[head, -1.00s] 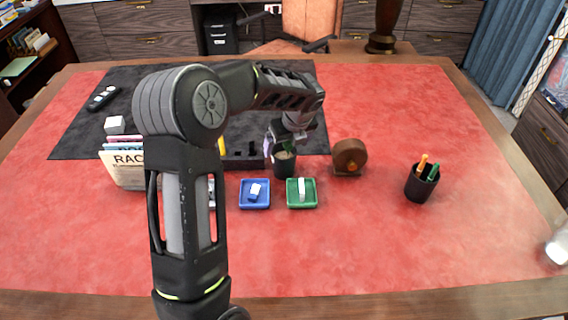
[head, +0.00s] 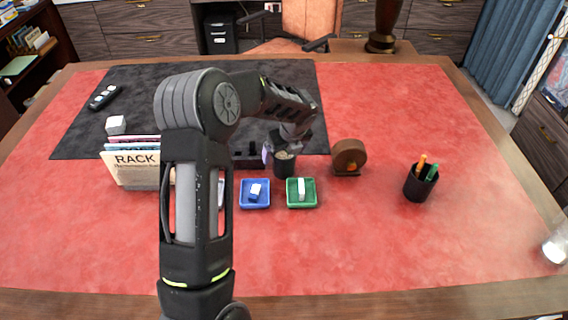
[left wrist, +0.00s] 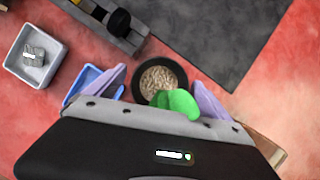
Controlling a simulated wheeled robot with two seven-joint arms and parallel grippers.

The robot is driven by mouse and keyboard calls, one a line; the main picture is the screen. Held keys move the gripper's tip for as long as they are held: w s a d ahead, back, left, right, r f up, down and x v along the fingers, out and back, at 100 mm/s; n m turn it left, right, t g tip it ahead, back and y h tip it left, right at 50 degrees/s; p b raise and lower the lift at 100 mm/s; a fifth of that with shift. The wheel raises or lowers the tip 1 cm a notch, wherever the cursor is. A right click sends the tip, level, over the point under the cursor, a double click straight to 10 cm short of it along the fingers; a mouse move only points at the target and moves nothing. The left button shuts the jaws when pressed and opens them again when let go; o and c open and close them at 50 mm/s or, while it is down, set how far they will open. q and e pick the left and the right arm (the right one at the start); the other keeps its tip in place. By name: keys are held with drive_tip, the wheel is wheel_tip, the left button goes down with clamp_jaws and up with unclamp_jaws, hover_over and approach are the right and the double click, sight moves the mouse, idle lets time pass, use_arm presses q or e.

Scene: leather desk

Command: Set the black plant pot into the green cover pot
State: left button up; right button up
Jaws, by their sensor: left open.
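A dark pot (head: 284,167) stands upright on the red desk top in the head view, just below my left gripper (head: 283,150). In the left wrist view, the black plant pot (left wrist: 160,66) shows as a dark round rim around pale pebbly filling, with bright green leaves (left wrist: 180,102) rising toward the camera. My left gripper (left wrist: 160,87) is open, one lavender finger on each side of the pot. I cannot tell whether the fingers touch it. I cannot make out a separate green cover pot; my arm hides part of the desk. My right gripper is out of view.
Blue (head: 255,194) and green (head: 301,193) trays sit in front of the pot. A brown round dispenser (head: 348,157) stands right of it, and a pen cup (head: 420,183) farther right. A file rack (head: 135,165) is at left.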

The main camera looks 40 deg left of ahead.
use_arm(q)
drive_tip(key=shift+c, duration=0.5)
clamp_jaws()
idle(0.4)
